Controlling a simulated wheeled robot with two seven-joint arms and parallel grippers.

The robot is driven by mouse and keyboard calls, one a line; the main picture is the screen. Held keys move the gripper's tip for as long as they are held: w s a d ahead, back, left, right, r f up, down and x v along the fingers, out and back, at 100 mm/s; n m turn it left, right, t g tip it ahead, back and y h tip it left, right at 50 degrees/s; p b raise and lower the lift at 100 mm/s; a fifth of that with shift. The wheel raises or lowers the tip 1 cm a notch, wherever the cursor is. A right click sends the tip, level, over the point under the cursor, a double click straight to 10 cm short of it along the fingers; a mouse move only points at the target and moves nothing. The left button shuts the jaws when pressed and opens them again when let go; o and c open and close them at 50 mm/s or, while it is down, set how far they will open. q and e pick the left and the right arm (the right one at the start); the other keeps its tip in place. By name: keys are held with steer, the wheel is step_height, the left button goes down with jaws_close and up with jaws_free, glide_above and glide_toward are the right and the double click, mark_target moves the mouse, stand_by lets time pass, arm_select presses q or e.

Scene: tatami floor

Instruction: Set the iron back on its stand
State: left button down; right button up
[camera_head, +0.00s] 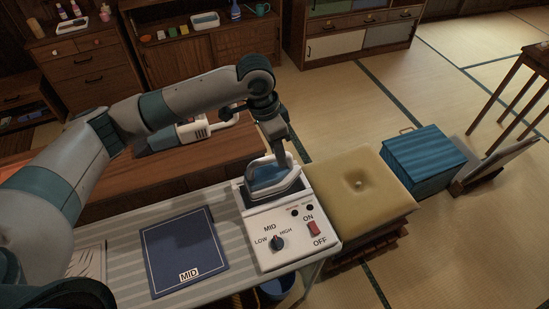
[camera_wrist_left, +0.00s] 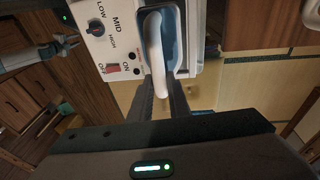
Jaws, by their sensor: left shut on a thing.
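The iron (camera_head: 268,186), white and blue with a looped handle, is at the back part of its white stand (camera_head: 270,255). The stand's front panel has a dial marked LOW, MID and HIGH and a red ON/OFF switch (camera_head: 314,229). My left gripper (camera_head: 283,160) comes down from above and is shut on the iron's handle, which also shows in the left wrist view (camera_wrist_left: 157,45). I cannot tell whether the iron rests fully on the stand. My right gripper (camera_wrist_left: 66,42) shows small in the left wrist view, away from the stand; its jaw state is unclear.
A navy cloth (camera_head: 185,245) with a MID tag lies on the striped board (camera_head: 120,265) left of the stand. A yellow cushion (camera_head: 361,181) and a blue box (camera_head: 424,160) stand to the right. Wooden cabinets line the back. Tatami floor is open at right.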

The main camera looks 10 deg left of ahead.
mark_target(276, 166)
arm_select(q)
steer(key=shift+w+a+f, duration=0.25)
steer(key=shift+w+a, duration=0.05)
steer(key=shift+a, duration=0.25)
steer(key=shift+f, duration=0.1)
arm_select(e)
steer(key=shift+a+r, duration=0.2)
steer(key=shift+a, duration=0.3)
steer(key=shift+d+r, duration=0.1)
arm_select(q)
steer(key=shift+f+p, duration=0.3)
steer(key=shift+p, duration=0.05)
steer(key=x, duration=0.1)
steer(key=p+x, duration=0.1)
steer(key=shift+a+f, duration=0.25)
steer(key=shift+f, duration=0.45)
arm_select(e)
steer(key=shift+d+r, duration=0.35)
steer(key=shift+r, duration=0.4)
